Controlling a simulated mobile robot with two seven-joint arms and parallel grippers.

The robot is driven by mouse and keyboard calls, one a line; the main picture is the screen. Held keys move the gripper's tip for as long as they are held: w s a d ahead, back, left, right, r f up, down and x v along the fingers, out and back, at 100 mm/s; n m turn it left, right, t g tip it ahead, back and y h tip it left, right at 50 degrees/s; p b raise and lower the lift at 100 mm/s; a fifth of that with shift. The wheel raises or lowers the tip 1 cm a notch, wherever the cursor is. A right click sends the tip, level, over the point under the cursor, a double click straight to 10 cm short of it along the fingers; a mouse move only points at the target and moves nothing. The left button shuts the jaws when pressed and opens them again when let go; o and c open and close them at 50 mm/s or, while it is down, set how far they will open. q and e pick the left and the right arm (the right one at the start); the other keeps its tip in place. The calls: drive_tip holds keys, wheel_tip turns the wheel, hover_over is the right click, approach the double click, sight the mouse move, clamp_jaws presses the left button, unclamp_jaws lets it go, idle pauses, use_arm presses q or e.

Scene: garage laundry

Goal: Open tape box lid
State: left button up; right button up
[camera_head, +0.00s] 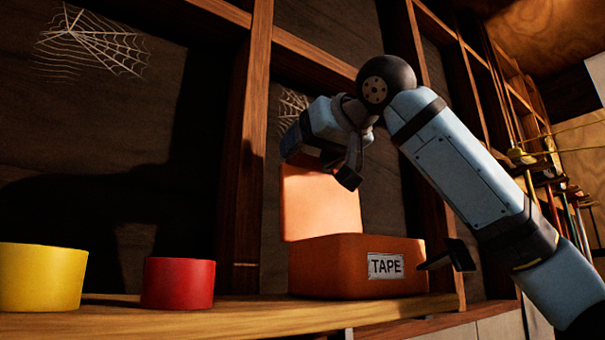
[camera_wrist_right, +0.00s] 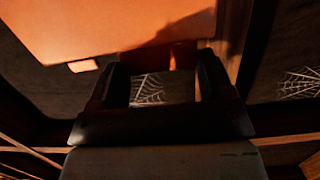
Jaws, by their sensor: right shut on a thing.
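The orange tape box (camera_head: 335,272) with its "TAPE" label stands on a wooden shelf. Its lid (camera_head: 320,205) is raised and stands roughly upright at the back of the box. My right gripper (camera_head: 314,160) is at the lid's upper edge and is shut on the lid. In the right wrist view the lid (camera_wrist_right: 110,28) fills the upper left, and the gripper's dark fingers (camera_wrist_right: 163,62) reach up to its edge. The exact contact is dark and partly hidden. The inside of the box is hidden by its front wall. My left gripper is not in view.
A red tape roll (camera_head: 178,284) and a yellow tape roll (camera_head: 42,278) sit on the shelf (camera_head: 230,318) left of the box. A dark T-shaped piece (camera_head: 452,257) is by the box's right side. Wooden wall studs (camera_head: 250,150) stand behind. Long-handled tools hang at right.

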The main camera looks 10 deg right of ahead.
drive_tip(key=shift+s+d+f+t+b, duration=0.15)
drive_tip(key=shift+s+f+t+b, duration=0.25)
drive_tip(key=shift+s+f+b, duration=0.1)
drive_tip(key=shift+s+d+r+t+y+b, duration=0.15)
drive_tip(key=shift+s+t+y+b, duration=0.15)
drive_tip(key=shift+b, duration=0.05)
drive_tip(key=shift+s+d+r+t, duration=0.15)
drive_tip(key=shift+s+r+t, duration=0.05)
drive_tip(key=shift+s+t, duration=0.15)
drive_tip(key=shift+r, duration=0.1)
drive_tip(key=o, duration=1)
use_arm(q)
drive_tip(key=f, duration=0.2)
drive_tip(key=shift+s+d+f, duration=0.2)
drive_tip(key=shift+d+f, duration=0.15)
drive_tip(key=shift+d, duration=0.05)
use_arm(e)
drive_tip(key=shift+s, duration=0.1)
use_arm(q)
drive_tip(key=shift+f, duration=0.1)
